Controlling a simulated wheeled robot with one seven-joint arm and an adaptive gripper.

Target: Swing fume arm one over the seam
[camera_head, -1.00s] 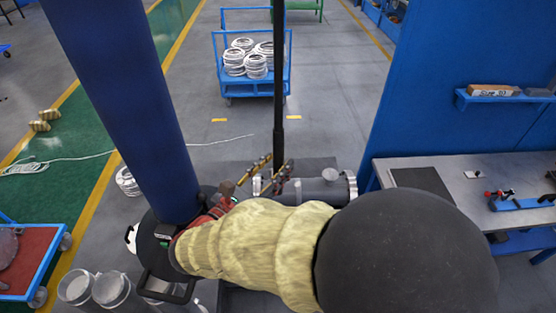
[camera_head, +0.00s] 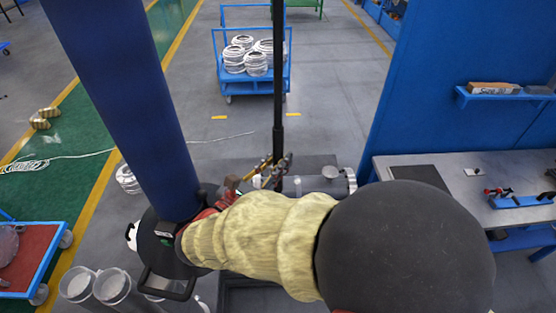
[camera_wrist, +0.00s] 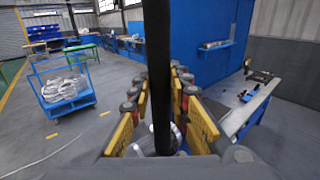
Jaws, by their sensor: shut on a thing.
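A thick blue tube (camera_head: 118,100) slants down on the left to a round black hood (camera_head: 158,248) with a black handle, which looks like a fume arm. A thin black upright pole (camera_head: 278,85) stands at the centre. My gripper (camera_head: 275,172) is shut on this pole, above the grey shell. In the wrist view the pole (camera_wrist: 157,50) runs between the yellow-padded fingers of my gripper (camera_wrist: 160,88). The grey flanged shell (camera_head: 318,185) lies on its side just beyond my sleeved arm, which partly hides it. I cannot make out the seam.
A workbench (camera_head: 475,180) and blue wall panel (camera_head: 470,50) stand on the right. A blue trolley (camera_head: 255,85) with coiled wire is at the back. A red-topped cart (camera_head: 35,262) and grey cylinders (camera_head: 112,288) are at lower left. The floor behind the shell is mostly clear.

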